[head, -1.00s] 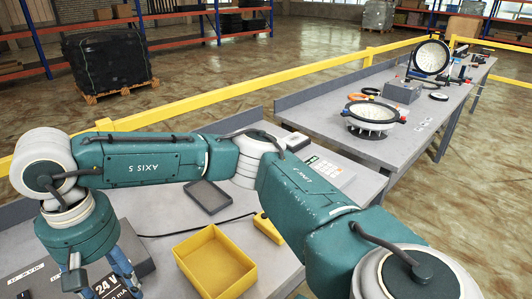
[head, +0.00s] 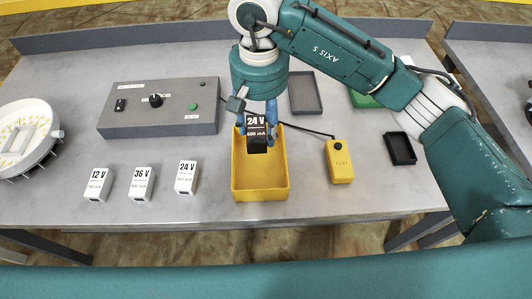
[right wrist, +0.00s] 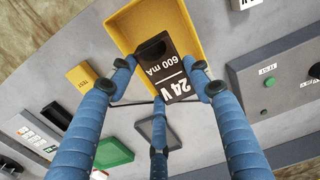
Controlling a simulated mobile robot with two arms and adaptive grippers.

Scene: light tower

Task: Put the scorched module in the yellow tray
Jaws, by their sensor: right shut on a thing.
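The scorched module (head: 257,140) is a dark block with a white "24 V 600 mA" label and a blackened lower part. My right gripper (head: 257,132) is shut on it, with blue fingers around its sides. The module hangs upright over the yellow tray (head: 260,194), toward its far end. In the right wrist view the module (right wrist: 170,66) sits between the fingertips, in front of the yellow tray (right wrist: 125,33), whose visible floor is empty. I cannot tell its exact height above the tray floor. My left gripper is out of view.
White modules marked 12 V (head: 97,186), 36 V (head: 142,184) and 24 V (head: 186,178) stand left of the tray. A grey control box (head: 160,108) is behind them. A yellow tester (head: 339,161) and a small black tray (head: 400,148) lie to the right.

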